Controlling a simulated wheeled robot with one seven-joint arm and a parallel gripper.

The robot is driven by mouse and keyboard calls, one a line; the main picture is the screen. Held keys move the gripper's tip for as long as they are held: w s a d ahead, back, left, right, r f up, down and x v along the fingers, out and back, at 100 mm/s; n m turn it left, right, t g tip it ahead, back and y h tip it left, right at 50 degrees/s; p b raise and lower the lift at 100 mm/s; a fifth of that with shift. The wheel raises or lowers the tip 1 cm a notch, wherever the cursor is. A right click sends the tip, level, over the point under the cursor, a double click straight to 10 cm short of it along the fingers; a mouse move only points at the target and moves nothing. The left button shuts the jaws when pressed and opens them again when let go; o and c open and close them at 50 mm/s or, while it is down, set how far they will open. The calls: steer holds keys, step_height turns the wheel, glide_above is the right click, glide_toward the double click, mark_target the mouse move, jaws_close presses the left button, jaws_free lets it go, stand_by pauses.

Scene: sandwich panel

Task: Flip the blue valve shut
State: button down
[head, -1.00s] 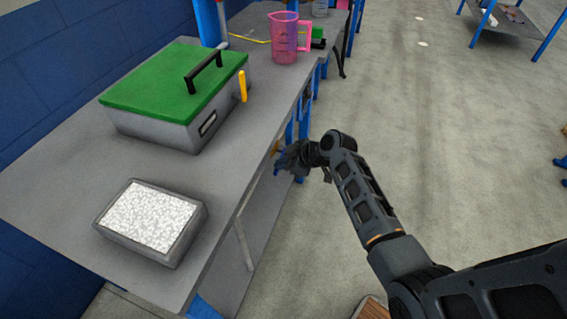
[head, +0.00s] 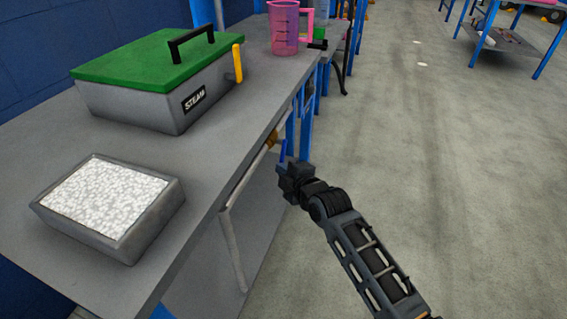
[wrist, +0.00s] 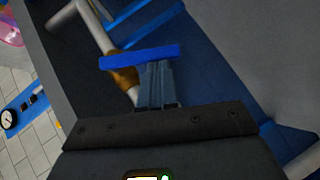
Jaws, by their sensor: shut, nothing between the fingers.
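The blue valve handle (wrist: 139,57) shows in the wrist view as a flat blue bar lying across the picture, on a brass valve body (wrist: 124,78) fitted to a pale pipe (wrist: 93,20). In the head view the blue handle (head: 283,151) is small, under the bench's front edge, close to the brass body (head: 271,139). My gripper (wrist: 157,68) is shut and empty, its fingertips right at the handle; I cannot tell whether they touch. In the head view my gripper (head: 287,170) is just below the handle, its fingers partly unclear.
A grey bench (head: 232,138) holds a green-lidded steam box (head: 150,65) with a yellow lever (head: 238,63), a tray of white grains (head: 60,222) and a pink jug (head: 284,30). The pipe (head: 233,245) runs under the bench.

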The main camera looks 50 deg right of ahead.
steer(key=d+f+n+t+h+b, duration=0.1)
steer(key=b, duration=0.1)
steer(key=d+f+n+t+h+b, duration=0.1)
steer(key=b, duration=0.2)
steer(key=shift+w+d+f+n, duration=0.1)
steer(key=shift+w+f+n, duration=0.1)
steer(key=shift+w+n, duration=0.15)
steer(key=shift+d, duration=0.3)
steer(key=shift+a, duration=0.1)
